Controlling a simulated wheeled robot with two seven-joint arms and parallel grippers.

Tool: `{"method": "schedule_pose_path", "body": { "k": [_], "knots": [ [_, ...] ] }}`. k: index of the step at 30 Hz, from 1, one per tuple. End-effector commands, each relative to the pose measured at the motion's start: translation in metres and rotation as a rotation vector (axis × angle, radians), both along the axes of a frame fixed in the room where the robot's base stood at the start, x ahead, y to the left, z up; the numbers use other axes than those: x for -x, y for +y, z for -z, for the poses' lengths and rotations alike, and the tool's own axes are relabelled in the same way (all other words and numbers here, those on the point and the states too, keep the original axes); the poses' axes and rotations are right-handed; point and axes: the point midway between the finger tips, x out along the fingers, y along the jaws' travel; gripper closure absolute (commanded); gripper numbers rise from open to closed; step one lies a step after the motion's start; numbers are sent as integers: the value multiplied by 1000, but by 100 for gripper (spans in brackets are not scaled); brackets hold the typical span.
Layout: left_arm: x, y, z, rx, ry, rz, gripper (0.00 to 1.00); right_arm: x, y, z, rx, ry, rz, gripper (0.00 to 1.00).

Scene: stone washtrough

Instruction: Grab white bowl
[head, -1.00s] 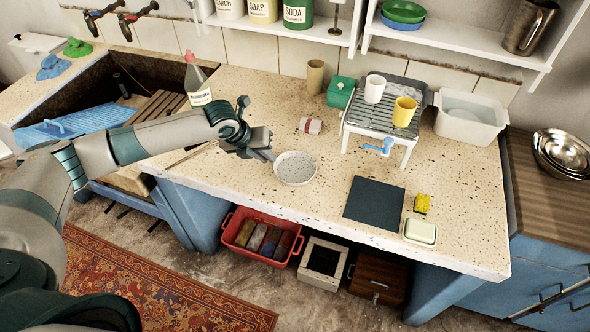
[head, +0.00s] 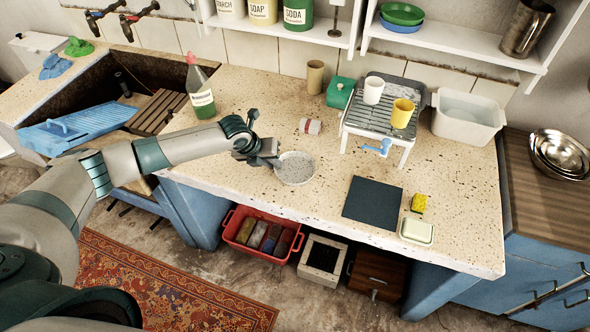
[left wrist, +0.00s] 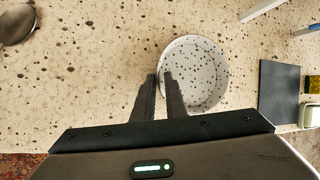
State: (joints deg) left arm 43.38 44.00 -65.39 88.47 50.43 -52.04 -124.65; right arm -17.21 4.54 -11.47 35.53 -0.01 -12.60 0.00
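The white bowl (head: 299,169), speckled with dark spots, stands upright on the speckled stone counter (head: 260,210). It also shows in the left wrist view (left wrist: 200,72). My left gripper (head: 277,162) is at the bowl's left rim. In the left wrist view its two fingers (left wrist: 160,76) are apart with a narrow gap; the right finger overlaps the bowl's inside and the left one lies just outside the rim. Whether they touch the rim is not clear. My right gripper is not in view.
A soap bottle (head: 202,92) stands behind my left arm, by the sink. A striped cloth roll (head: 310,126) lies behind the bowl. A rack (head: 372,126) with two cups stands behind right. A dark mat (head: 373,203) lies to the right; counter between is clear.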

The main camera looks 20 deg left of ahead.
Motion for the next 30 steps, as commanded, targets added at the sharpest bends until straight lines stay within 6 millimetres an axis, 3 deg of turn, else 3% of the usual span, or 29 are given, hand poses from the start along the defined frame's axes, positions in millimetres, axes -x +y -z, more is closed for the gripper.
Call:
{"method": "schedule_pose_path", "body": {
  "k": [5, 7, 20, 26, 30],
  "knots": [
    [0, 0, 0, 0, 0, 0, 88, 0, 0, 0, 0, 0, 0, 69],
    [0, 0, 0, 0, 0, 0, 100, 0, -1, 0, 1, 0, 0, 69],
    [-1, 0, -3, 1, -2, 0, 100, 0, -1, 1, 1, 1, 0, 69],
    [-1, 1, -17, 2, -3, -1, 100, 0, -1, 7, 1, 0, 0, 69],
    [-2, 0, -37, 2, -6, 0, 100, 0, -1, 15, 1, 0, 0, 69]
  ]
}}
